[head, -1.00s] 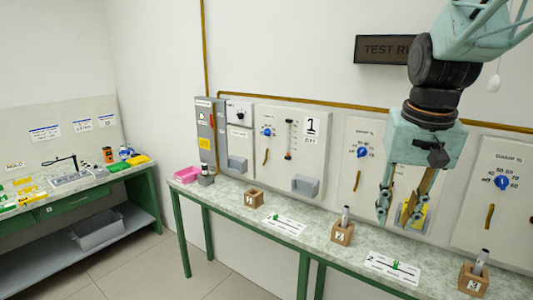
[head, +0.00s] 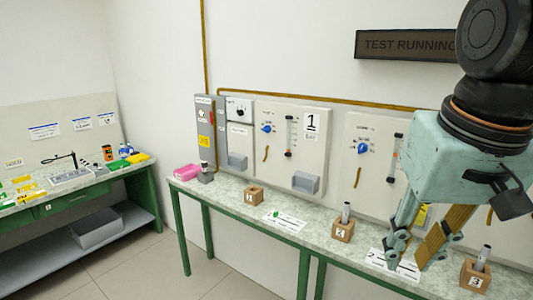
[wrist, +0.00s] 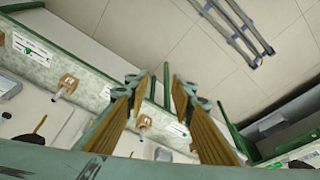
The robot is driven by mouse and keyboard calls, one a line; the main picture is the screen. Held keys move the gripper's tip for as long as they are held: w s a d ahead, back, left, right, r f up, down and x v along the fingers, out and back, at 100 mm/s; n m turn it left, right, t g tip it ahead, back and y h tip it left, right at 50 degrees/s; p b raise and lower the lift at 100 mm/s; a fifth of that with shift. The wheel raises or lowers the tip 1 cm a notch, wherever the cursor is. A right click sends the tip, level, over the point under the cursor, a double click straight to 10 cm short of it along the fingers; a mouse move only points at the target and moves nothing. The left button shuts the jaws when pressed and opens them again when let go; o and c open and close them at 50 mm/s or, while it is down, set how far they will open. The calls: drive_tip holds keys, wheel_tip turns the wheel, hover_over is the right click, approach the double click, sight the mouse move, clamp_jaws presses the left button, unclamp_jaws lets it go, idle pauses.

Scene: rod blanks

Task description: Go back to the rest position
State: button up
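My gripper (head: 412,258) is at the right of the head view, in front of the bench and panels. Its two fingers stand apart with nothing between them. The wrist view also shows the open fingers (wrist: 160,86), with the green table edge and floor beyond the gap. A grey rod (head: 346,211) stands in a wooden block (head: 343,233) on the bench. Another rod (head: 484,256) stands in the block marked 3 (head: 474,276) at the right. The left block (head: 253,196) shows no rod.
The speckled bench (head: 224,191) runs along the wall below dial panels (head: 319,140). A pink tray (head: 187,171) sits at its left end. A sign (head: 405,45) reads "TEST RUNNING". A second green table (head: 101,178) stands at the left. The floor between is clear.

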drive_tip(key=s+a+f+n+b, duration=0.1)
drive_tip(key=s+a+f, duration=0.1)
drive_tip(key=s, duration=0.9)
drive_tip(key=shift+a+f+t, duration=0.15)
drive_tip(key=shift+f+t, duration=0.2)
drive_tip(key=shift+t, duration=0.05)
drive_tip(key=shift+w, duration=0.1)
idle(2.2)
